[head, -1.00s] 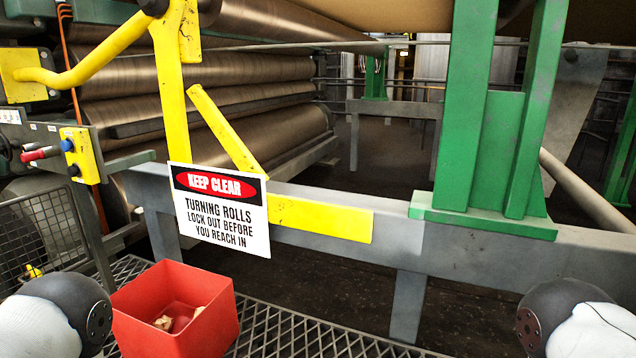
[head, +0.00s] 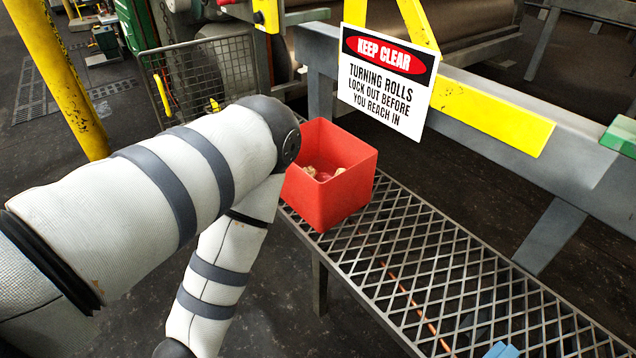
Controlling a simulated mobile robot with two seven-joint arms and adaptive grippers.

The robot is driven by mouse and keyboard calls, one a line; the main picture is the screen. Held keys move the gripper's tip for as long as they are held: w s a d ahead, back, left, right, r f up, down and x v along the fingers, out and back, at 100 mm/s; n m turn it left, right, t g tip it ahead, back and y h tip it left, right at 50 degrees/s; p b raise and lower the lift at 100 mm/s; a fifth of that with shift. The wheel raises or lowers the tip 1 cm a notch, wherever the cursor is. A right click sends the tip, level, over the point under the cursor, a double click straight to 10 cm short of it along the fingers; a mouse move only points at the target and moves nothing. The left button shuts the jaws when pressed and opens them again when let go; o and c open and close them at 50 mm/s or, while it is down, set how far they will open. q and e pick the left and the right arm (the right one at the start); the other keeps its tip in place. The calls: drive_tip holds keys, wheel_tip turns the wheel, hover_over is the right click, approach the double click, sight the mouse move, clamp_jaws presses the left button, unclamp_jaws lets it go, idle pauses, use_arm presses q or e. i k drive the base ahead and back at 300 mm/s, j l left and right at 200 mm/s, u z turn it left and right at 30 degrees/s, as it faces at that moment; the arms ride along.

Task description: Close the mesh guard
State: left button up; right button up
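The mesh guard (head: 205,72) is a dark-framed wire panel at the upper left of the head view, beside the machine's end. A yellow handle (head: 162,95) is at its left edge. The panel seems to stand out to the left of the machine frame, but how far it is swung I cannot tell for sure. My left arm crosses the left and middle of the view, in front of and below the guard, and hides the floor under it. Neither gripper shows; the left arm runs out of the bottom edge.
A red bin (head: 335,195) with small scraps stands on a metal grating bench (head: 430,250). A white warning sign (head: 385,80) hangs on the yellow bar above. A yellow post (head: 62,80) stands at the left. A light blue item (head: 502,350) is cut off at the bottom.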

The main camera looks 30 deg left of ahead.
sight(160, 89)
drive_tip(key=u, duration=1.65)
